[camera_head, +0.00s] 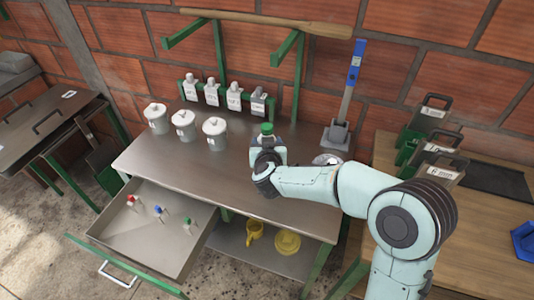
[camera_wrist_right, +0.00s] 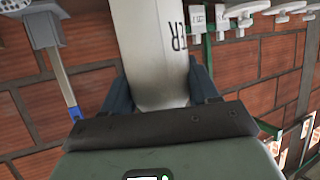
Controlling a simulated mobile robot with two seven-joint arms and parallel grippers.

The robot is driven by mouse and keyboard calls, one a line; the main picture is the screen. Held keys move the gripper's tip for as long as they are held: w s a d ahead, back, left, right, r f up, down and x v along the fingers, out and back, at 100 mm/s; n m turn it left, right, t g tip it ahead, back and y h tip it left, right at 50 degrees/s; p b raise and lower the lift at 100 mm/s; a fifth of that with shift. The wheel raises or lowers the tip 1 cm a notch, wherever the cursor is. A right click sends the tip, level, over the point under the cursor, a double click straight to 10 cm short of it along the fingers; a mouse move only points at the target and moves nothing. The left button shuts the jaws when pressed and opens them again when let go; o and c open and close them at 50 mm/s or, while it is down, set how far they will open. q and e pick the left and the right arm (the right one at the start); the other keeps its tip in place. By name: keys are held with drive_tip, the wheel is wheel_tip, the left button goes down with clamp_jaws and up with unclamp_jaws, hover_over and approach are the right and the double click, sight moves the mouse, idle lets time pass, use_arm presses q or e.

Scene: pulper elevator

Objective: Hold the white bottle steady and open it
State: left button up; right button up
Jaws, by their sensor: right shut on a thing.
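The white bottle (camera_wrist_right: 150,45) with dark lettering fills the top middle of the right wrist view, which is turned upside down. My right gripper (camera_wrist_right: 161,86) is shut on it, one finger on each side. In the head view, my right gripper (camera_head: 266,154) is over the metal table and hides most of the bottle. A green cap (camera_head: 267,128) shows just above the gripper and appears to be on the bottle's top. The bottle looks roughly upright. Whether its base touches the table is hidden. My left gripper is in neither view.
White lidded pots (camera_head: 185,126) stand at the table's left, before a rack of grey-white bottles (camera_head: 234,97). A blue-handled tool (camera_head: 354,70) stands right of my gripper. An open drawer (camera_head: 150,240) with small capped vials juts out in front. The table's front middle is clear.

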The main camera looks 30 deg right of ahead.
sight(267, 126)
wheel_tip(267, 126, up, 12)
drive_tip(key=p, duration=0.4)
drive_tip(key=shift+w+r, duration=0.1)
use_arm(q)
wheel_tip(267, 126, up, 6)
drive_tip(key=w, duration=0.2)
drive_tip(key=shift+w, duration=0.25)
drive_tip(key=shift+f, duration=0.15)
use_arm(e)
drive_tip(key=o, duration=0.8)
drive_tip(key=c, duration=0.9)
drive_tip(key=shift+c, duration=0.3)
